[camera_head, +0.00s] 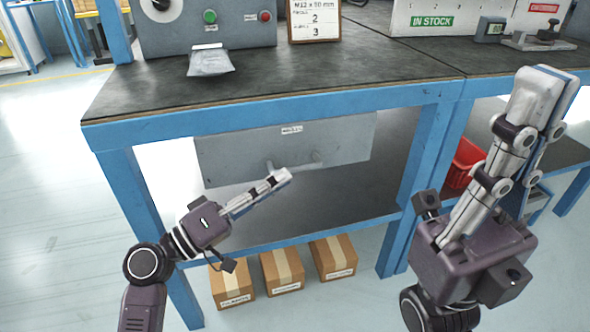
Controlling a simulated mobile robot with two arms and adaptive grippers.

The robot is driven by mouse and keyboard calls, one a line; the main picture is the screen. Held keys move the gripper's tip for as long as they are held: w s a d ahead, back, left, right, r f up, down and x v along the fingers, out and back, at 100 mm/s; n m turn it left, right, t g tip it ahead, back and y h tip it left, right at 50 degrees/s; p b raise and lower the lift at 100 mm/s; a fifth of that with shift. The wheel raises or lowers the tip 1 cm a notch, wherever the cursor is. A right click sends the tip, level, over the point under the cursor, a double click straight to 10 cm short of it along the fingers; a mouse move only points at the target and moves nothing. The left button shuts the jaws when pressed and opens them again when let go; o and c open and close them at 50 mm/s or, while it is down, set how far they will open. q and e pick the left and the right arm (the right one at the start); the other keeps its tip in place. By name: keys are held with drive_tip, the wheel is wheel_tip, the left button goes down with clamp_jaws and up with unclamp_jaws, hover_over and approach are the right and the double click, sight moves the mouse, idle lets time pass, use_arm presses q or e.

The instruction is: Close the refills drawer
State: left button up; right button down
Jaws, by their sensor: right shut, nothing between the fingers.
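The refills drawer (235,155) is a grey front with a small white label, hanging under the bench top. Its label is too small to read. No drawer interior shows. A grey bar handle (300,163) sits on its lower middle. My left gripper (284,176) is in front of the drawer, its fingertips overlapping the area just below the handle. I cannot tell if they touch it. Its fingers are seen edge-on, so their opening is unclear. My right gripper (545,85) is shut and empty, raised at the right with fingers pointing up, apart from the drawer.
The bench (300,85) has a blue frame; its front rail (330,113) runs above the drawer and a blue leg (425,165) stands to its right. Several cardboard boxes (282,270) stand on the floor below. A red bin (465,163) is behind my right arm.

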use_arm(q)
drive_tip(key=v, duration=0.6)
drive_tip(key=shift+f, duration=0.1)
